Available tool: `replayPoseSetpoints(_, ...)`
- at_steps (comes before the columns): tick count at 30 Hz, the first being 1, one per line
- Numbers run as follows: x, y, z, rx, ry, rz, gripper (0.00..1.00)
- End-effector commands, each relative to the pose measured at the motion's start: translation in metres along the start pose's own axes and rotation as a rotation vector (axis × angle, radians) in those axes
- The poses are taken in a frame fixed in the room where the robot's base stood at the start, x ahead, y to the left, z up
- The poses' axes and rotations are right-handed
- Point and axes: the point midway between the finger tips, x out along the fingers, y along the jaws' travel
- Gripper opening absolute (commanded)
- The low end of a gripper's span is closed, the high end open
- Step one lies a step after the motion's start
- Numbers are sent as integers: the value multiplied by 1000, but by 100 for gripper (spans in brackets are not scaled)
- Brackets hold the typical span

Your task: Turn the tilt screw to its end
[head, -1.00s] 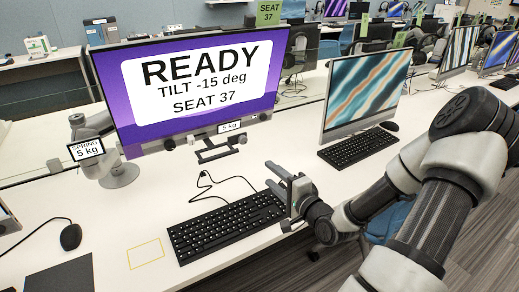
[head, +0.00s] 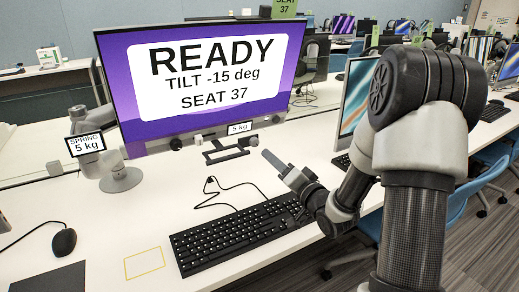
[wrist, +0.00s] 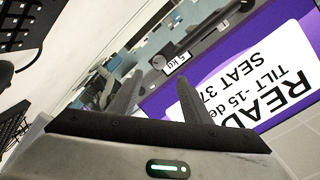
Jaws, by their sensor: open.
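The monitor (head: 208,75) reads "READY", "TILT -15 deg", "SEAT 37". It also shows turned over in the wrist view (wrist: 240,95). Along its lower edge are small round knobs: a dark one at the left (head: 175,148), a light one beside it (head: 198,140) and a dark one at the right (head: 253,141). I cannot tell which is the tilt screw. A dark bracket (head: 226,153) hangs below. My gripper (head: 272,160) is right of and below the bracket, above the desk, apart from the knobs. In the wrist view its fingers (wrist: 158,80) are apart and empty.
A keyboard (head: 235,235) with a looping cable lies below my gripper. A "SPRING 5 kg" sign (head: 86,143) is on the stand at left. A mouse (head: 64,242) and a dark pad are front left. A second monitor (head: 356,95) stands right, partly behind my arm.

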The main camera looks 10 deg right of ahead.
Motion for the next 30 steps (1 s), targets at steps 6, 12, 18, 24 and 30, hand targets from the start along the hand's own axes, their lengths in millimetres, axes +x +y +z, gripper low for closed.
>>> replayPoseSetpoints(6,50,1,2,1,-1,-3,44)
replayPoseSetpoints(12,86,1,2,1,-1,-1,44)
replayPoseSetpoints(18,105,1,0,2,1,1,44)
replayPoseSetpoints(24,108,1,0,2,0,1,44)
replayPoseSetpoints(30,108,0,0,2,0,1,34)
